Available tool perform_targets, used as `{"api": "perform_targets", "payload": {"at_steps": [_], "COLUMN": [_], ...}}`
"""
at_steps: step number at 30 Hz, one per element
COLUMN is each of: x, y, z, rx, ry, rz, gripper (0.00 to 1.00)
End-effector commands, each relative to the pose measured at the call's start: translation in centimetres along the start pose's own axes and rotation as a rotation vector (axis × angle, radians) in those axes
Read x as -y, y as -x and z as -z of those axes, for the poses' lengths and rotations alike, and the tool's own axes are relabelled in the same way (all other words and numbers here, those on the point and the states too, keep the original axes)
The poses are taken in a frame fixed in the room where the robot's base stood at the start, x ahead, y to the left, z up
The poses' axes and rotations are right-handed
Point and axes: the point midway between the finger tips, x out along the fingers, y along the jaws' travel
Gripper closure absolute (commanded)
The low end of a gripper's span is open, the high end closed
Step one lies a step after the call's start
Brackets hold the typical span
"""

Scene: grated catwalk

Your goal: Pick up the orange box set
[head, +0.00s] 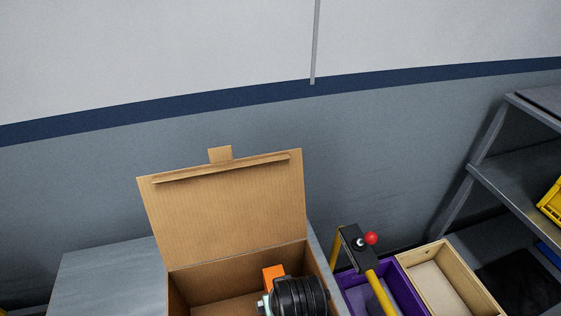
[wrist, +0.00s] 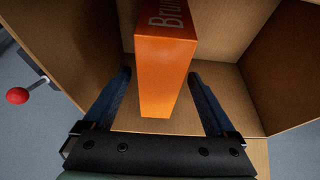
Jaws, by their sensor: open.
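The orange box set (wrist: 162,75) is inside an open cardboard box (head: 190,300), with light lettering on one face in the wrist view. In the head view a small orange part of it (head: 272,273) shows; the rest is hidden by my arm and the box wall. My gripper (wrist: 162,80) is open, with one dark finger on each side of the orange box set and a gap visible at both sides. In the head view my wrist reaches down into the cardboard box and hides the fingers.
The cardboard lid (head: 225,210) stands raised at the back. A grey shelf (head: 510,175) stands at far right. The grey surface at left (head: 105,275) is clear.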

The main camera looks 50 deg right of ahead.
Motion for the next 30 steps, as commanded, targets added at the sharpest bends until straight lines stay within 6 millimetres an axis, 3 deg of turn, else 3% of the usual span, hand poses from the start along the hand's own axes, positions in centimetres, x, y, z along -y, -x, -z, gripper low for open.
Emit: {"api": "perform_targets", "payload": {"at_steps": [12,30], "x": [-0.1,-0.1], "y": [-4.5,-4.9], "z": [-0.1,-0.2], "rx": [0.002,0.000], "ry": [0.000,0.000], "rz": [0.000,0.000], "gripper": [0.09,0.09]}}
